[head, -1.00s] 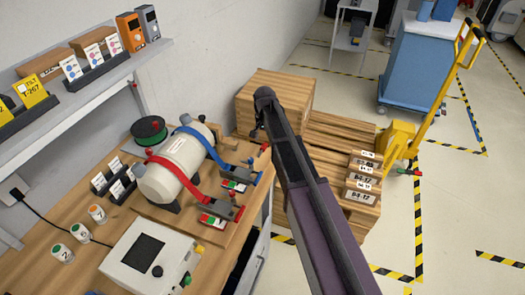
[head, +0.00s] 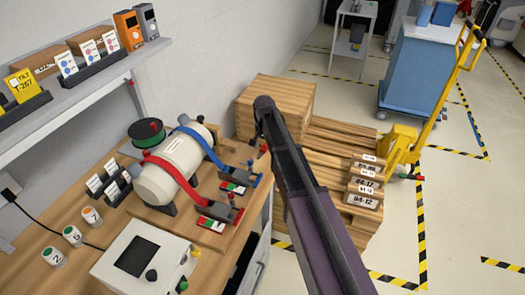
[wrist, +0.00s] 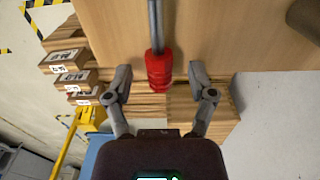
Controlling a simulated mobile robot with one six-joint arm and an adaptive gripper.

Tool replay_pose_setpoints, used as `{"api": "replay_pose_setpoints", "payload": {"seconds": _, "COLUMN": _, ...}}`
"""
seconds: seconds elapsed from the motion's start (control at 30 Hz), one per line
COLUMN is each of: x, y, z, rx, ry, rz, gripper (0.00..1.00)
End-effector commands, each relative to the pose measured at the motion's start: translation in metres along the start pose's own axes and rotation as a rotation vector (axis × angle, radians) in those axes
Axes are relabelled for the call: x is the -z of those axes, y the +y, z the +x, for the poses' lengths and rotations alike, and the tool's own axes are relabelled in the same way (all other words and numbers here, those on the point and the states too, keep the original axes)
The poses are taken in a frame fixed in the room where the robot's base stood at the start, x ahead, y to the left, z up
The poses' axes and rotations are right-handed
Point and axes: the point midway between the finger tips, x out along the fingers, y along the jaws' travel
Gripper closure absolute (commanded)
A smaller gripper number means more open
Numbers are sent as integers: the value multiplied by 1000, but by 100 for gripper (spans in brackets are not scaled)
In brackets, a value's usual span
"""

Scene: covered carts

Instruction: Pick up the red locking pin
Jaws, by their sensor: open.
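In the wrist view a ribbed red grip (wrist: 159,70), which looks like the red locking pin, stands out on a grey rod over the wooden bench top. My gripper (wrist: 158,72) is open, with one finger on each side of the red grip and a gap showing on both sides. In the head view a small red piece (head: 264,149) shows by the bench edge beside my arm; it appears to be the same pin. My gripper is mostly hidden behind my arm there.
A cream tank (head: 172,172) with a red strap and a blue strap lies on the bench, with two lever clamps in front. A white control box (head: 145,258) stands nearer. Beyond the bench edge are a wooden crate (head: 275,103) and a pallet.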

Motion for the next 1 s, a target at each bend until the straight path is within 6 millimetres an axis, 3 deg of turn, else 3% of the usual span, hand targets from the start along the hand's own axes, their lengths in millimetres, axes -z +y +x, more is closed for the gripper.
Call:
{"api": "replay_pose_setpoints", "payload": {"seconds": 0.17, "x": 0, "y": 0, "z": 0, "rx": 0, "ry": 0, "rz": 0, "gripper": 28}}
{"api": "replay_pose_setpoints", "payload": {"seconds": 0.4, "x": 0, "y": 0, "z": 0, "rx": 0, "ry": 0, "rz": 0, "gripper": 100}}
{"api": "replay_pose_setpoints", "payload": {"seconds": 1.0, "x": 0, "y": 0, "z": -6, "rx": 0, "ry": 0, "rz": -1, "gripper": 100}}
